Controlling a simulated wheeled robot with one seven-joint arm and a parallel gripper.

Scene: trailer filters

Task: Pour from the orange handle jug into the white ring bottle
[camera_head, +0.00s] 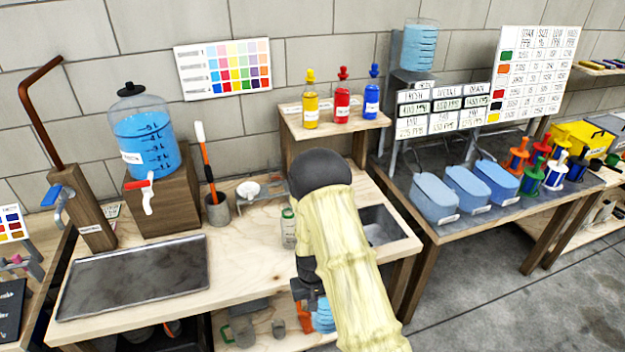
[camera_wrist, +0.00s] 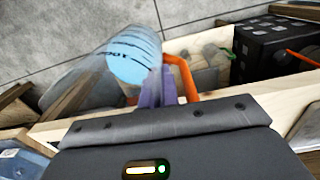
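The orange handle jug, clear with blue liquid, is at the lower middle of the head view (camera_head: 323,318), partly hidden by my arm. In the wrist view the jug (camera_wrist: 130,62) is just beyond my fingers and looks tilted there. My gripper (camera_wrist: 158,88) is shut on its orange handle, and the jug hangs in front of the bench, below the top. A pale bottle with a green mark (camera_head: 289,228) stands on the bench beside my arm, partly hidden. I cannot make out a white ring on it.
A dark tray (camera_head: 135,275) lies on the bench's left. A sink (camera_head: 382,226) is at its right. A funnel stand (camera_head: 250,189) and a brush cup (camera_head: 217,210) are behind. A lower shelf (camera_head: 262,322) holds several containers. A blue dispenser (camera_head: 147,145) stands at the back left.

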